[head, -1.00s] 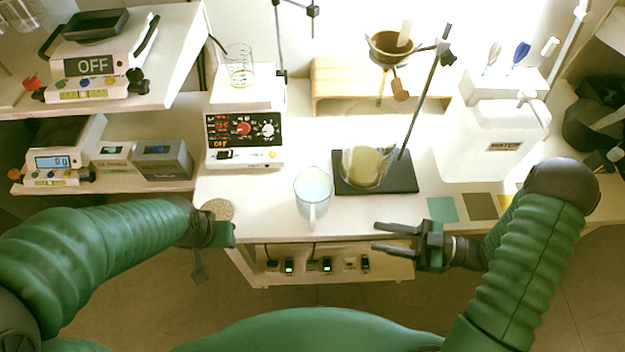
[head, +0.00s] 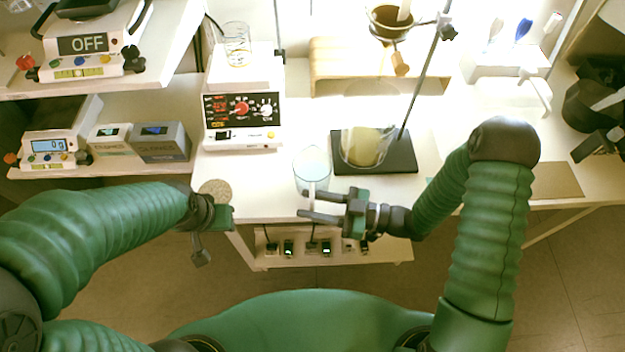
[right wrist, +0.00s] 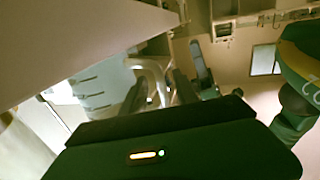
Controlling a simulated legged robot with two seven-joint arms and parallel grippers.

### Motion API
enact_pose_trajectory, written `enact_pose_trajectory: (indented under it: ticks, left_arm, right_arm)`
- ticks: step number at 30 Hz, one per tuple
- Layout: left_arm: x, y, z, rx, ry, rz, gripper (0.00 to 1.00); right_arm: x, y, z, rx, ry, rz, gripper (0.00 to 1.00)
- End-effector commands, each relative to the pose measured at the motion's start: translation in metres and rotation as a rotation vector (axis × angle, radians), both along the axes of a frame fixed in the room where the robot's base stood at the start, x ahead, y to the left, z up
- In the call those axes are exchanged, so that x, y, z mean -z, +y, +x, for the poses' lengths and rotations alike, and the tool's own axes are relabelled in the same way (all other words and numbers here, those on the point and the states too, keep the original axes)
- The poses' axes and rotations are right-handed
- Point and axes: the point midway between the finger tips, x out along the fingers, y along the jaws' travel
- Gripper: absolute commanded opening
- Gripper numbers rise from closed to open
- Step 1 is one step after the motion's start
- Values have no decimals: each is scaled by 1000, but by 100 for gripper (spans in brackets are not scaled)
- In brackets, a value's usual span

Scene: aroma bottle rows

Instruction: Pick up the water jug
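The water jug (head: 312,166) is a clear jug with pale blue water, standing upright near the table's front edge in the head view. Its handle points toward me. My right gripper (head: 302,204) is open at the handle, with its fingers pointing left. In the right wrist view the jug (right wrist: 98,85) is at the left. Its pale handle (right wrist: 152,72) shows between the two dark fingers of the right gripper (right wrist: 158,92); I cannot tell if they touch it. My left gripper (head: 212,222) hangs at the table's left front, away from the jug, and its fingers are unclear.
A flask of yellowish liquid (head: 362,148) stands on a black stand base (head: 400,160) just right of the jug. A hotplate (head: 242,125) is behind left. A round cork-coloured mat (head: 215,190) lies near my left gripper. A white water container (head: 505,100) is at the back right.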

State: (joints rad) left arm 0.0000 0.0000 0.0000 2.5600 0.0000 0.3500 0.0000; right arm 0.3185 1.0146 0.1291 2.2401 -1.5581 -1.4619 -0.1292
Motion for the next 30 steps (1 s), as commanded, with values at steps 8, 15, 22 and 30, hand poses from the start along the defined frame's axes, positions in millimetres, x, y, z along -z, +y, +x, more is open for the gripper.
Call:
enact_pose_trajectory:
  ticks: [8,15,22,30]
  left_arm:
    - [0,0,0,0,0,0,36]
    - [0,0,0,0,0,0,36]
    - [0,0,0,0,0,0,36]
    - [0,0,0,0,0,0,36]
  right_arm:
    - [0,0,0,0,0,0,21]
    - [0,0,0,0,0,0,0]
    - [0,-1,0,0,0,0,0]
    - [0,-1,0,0,0,0,0]
